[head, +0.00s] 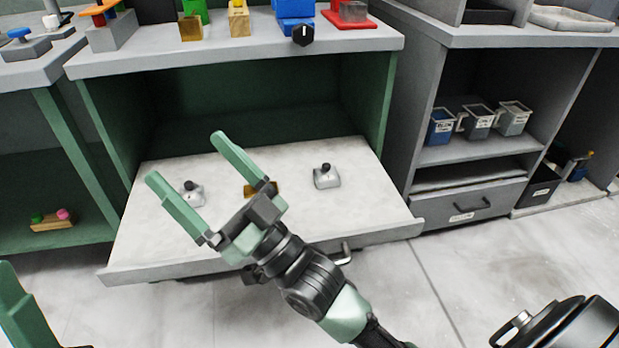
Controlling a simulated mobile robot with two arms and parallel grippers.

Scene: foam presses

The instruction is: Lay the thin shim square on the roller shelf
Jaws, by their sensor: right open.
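My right gripper (185,158) is open, its two green fingers spread and pointing to the upper left over the pale pull-out shelf (290,160). Two silver blocks with black knobs stand on the shelf, one (193,197) by the fingers and one (326,177) farther right. At the lower left edge only a green part of my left gripper (20,308) shows.
The grey worktop (150,58) above the shelf carries green, yellow, blue and red fixtures. Right of it, a grey cabinet (480,152) holds several small bins. A wooden piece with green and pink knobs (52,222) lies in the left bay. The shelf's right part is mostly clear.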

